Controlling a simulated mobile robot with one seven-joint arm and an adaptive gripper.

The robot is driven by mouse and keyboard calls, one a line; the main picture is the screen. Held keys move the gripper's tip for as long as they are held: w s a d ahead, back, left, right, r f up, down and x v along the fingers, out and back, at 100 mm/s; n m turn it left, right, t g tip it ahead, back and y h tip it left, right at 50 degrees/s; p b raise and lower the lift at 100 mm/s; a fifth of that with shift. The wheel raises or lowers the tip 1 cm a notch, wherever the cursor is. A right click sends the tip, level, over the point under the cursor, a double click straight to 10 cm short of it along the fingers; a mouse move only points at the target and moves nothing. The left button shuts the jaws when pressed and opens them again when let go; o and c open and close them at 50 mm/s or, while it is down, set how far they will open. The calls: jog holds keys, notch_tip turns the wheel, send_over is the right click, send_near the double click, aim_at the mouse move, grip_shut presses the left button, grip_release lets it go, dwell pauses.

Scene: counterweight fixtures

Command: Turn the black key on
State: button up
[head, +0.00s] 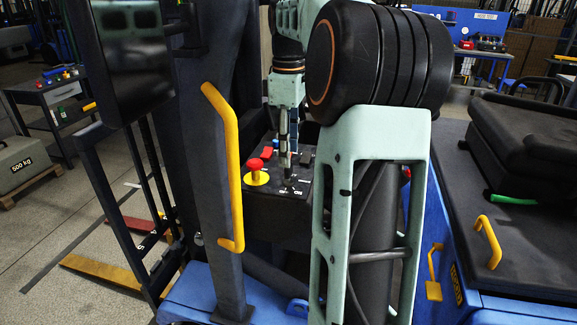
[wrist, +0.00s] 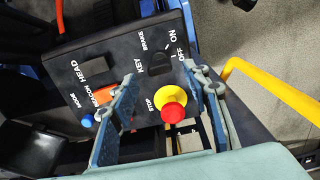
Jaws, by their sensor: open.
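The dark control panel (wrist: 115,62) fills the upper middle of the wrist view. The black key (wrist: 158,58) sits on it by the labels KEY, OFF and ON. Its exact angle is hard to read. My gripper (wrist: 160,74) is open, with one finger on each side of the key area; I cannot tell whether either finger touches it. In the head view my gripper (head: 286,165) points down over the panel (head: 265,209), and the key is hidden or too small to make out.
A red mushroom stop button on a yellow base (wrist: 173,107) stands close to the fingers. An orange switch (wrist: 104,95), a blue button (wrist: 87,121) and a black rocker (wrist: 90,50) share the panel. A yellow handrail (head: 229,165) stands left of the panel.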

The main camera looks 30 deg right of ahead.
aim_at(288, 174)
jog(key=shift+f, duration=2.3)
jog(key=c, duration=1.1)
jog(key=shift+m, duration=0.3)
jog(key=m+p, duration=0.1)
jog(key=m, duration=0.2)
jog(key=shift+r+p, duration=0.1)
jog(key=shift+p, duration=0.2)
jog(key=m+p, duration=0.1)
jog(key=m, duration=0.4)
jog(key=shift+m, duration=0.3)
